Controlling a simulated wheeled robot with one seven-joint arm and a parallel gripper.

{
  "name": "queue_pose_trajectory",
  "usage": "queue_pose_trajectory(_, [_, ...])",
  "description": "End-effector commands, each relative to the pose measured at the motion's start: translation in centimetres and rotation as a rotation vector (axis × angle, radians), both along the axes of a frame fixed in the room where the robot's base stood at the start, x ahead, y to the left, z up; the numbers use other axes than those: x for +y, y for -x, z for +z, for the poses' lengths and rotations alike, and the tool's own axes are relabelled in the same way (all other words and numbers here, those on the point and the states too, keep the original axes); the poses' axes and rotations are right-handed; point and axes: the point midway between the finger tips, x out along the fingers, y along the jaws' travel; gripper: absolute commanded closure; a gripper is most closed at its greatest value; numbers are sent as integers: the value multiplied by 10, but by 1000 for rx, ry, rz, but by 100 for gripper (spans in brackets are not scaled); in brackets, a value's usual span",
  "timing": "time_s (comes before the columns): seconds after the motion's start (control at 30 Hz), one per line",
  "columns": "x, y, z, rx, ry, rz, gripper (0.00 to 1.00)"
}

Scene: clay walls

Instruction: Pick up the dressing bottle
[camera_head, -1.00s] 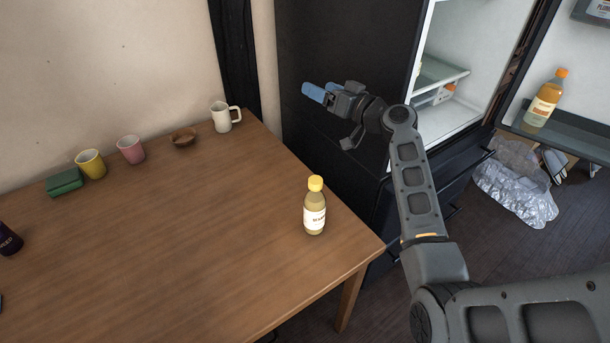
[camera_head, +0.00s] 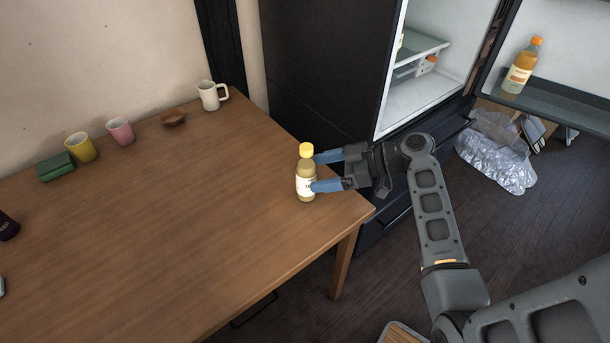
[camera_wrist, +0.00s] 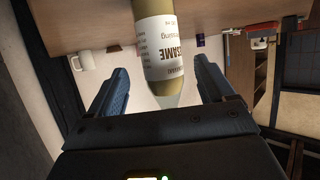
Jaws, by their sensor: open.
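The dressing bottle (camera_head: 306,186) stands upright near the right edge of the wooden table (camera_head: 180,220). It has a yellow cap, pale yellow contents and a white label. My gripper (camera_head: 320,172) is at the bottle's right side, open, with its blue fingers pointing left at the bottle. In the wrist view the bottle (camera_wrist: 157,50) lies between and beyond the two spread fingers of my gripper (camera_wrist: 160,85), with its label reading "SESAME" in part. I cannot tell whether either finger touches it.
A white mug (camera_head: 210,96), a brown bowl (camera_head: 172,118), a pink cup (camera_head: 120,131), a yellow cup (camera_head: 81,147) and a green box (camera_head: 55,167) line the table's far side. The open fridge (camera_head: 335,70) stands behind my gripper. Another bottle (camera_head: 519,73) sits in its door.

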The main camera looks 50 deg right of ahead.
Motion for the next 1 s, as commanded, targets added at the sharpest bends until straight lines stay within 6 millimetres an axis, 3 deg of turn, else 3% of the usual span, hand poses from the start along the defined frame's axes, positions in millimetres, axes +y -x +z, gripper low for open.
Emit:
queue_pose_trajectory(0.3, [21,-32,-16,2,-1,-1,18])
queue_pose_trajectory(0.6, [23,-36,-18,1,0,-1,18])
queue_pose_trajectory(1.0, [23,-35,-18,1,-1,-2,56])
